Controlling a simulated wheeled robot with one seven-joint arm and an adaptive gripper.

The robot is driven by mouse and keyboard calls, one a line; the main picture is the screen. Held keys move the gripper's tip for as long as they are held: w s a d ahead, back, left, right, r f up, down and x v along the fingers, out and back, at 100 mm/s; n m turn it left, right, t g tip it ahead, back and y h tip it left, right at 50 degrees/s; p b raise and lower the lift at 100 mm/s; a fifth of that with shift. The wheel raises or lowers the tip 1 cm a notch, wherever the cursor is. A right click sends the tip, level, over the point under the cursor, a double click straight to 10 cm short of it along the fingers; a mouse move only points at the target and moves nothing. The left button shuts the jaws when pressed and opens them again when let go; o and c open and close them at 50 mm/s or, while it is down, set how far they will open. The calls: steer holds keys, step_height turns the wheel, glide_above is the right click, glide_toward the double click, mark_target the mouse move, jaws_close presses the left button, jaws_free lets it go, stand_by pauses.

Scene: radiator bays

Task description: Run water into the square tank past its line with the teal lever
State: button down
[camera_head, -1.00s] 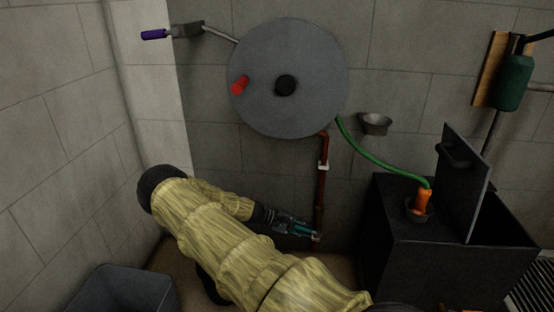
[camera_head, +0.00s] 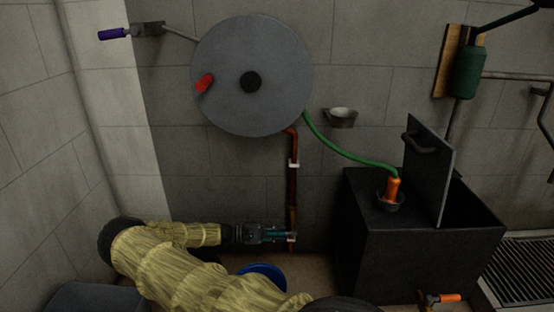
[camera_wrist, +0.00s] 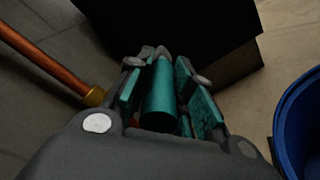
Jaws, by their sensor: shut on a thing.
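My gripper (camera_head: 268,235) is low at the wall beside the copper pipe (camera_head: 292,190). It is shut on the teal lever (camera_wrist: 160,95), which lies between the finger pads in the wrist view. In the head view the lever (camera_head: 277,236) points left from the pipe's lower end, partly hidden by the fingers. A black square-sided box (camera_head: 385,250) stands to the right with a raised lid. A grey bin (camera_head: 92,300) is cut off at the lower left. I cannot tell which is the square tank. No line or running water shows.
A blue round bucket (camera_head: 262,271) stands below my gripper, partly behind my arm; it also shows in the wrist view (camera_wrist: 300,120). A hose reel (camera_head: 250,110) hangs above, its green hose (camera_head: 340,150) running to the box. A floor grate (camera_head: 520,272) lies at right.

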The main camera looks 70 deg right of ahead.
steer(key=shift+f, duration=0.1)
steer(key=c, duration=1.3)
jaws_free()
steer(key=shift+o, duration=0.2)
steer(key=shift+w, duration=0.1)
steer(key=v, duration=1.1)
steer(key=shift+w+a, duration=0.25)
steer(key=shift+w, duration=0.1)
